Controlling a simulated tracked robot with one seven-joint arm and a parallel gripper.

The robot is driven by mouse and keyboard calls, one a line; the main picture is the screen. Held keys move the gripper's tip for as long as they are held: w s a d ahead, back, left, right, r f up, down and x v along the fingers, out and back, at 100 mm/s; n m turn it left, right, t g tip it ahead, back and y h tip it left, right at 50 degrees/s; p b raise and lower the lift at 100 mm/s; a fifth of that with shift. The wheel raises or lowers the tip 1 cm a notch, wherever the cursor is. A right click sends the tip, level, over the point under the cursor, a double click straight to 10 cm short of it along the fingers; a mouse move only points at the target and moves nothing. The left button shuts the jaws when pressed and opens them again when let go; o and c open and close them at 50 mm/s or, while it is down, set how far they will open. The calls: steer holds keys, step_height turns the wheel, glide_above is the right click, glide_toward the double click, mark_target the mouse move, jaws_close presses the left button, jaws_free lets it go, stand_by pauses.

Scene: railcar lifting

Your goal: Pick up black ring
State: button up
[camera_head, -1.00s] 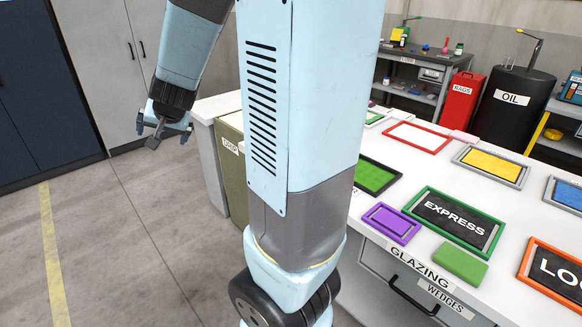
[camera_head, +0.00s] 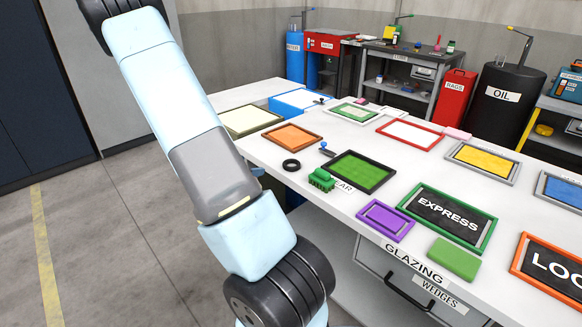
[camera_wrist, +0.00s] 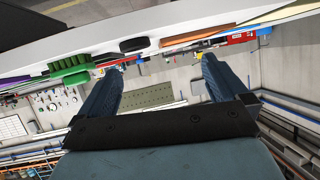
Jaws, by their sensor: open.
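The black ring (camera_head: 291,165) lies flat on the white workbench (camera_head: 345,208) in the head view. In the wrist view the ring (camera_wrist: 134,44) shows as a dark, flattened shape on the white surface, beyond the fingers. My gripper (camera_wrist: 161,66) is open, with two blue fingers spread apart and nothing between them. The ring is beyond the fingertips, nearer the left finger, and not touched. In the head view my gripper is mostly hidden behind my arm.
A blue-knobbed item (camera_head: 325,149) stands nearby. A purple frame (camera_head: 385,220) lies farther forward. The floor at left is clear.

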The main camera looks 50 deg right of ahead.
steer(key=s+d+f+g+h, duration=0.1)
steer(key=s+d+g, duration=0.1)
steer(key=s, duration=0.1)
glide_toward(289, 164)
steer(key=d, duration=0.1)
steer(key=d+f, duration=0.1)
steer(key=d, duration=0.1)
steer(key=shift+d+f+m+h, duration=0.25)
steer(key=shift+f+m+h, duration=0.05)
steer(key=shift+m, duration=0.1)
steer(key=shift+s+x, duration=0.15)
steer(key=shift+x, duration=1.1)
steer(key=shift+s+x, duration=0.1)
steer(key=shift+x, duration=1.2)
steer(key=c, duration=1.1)
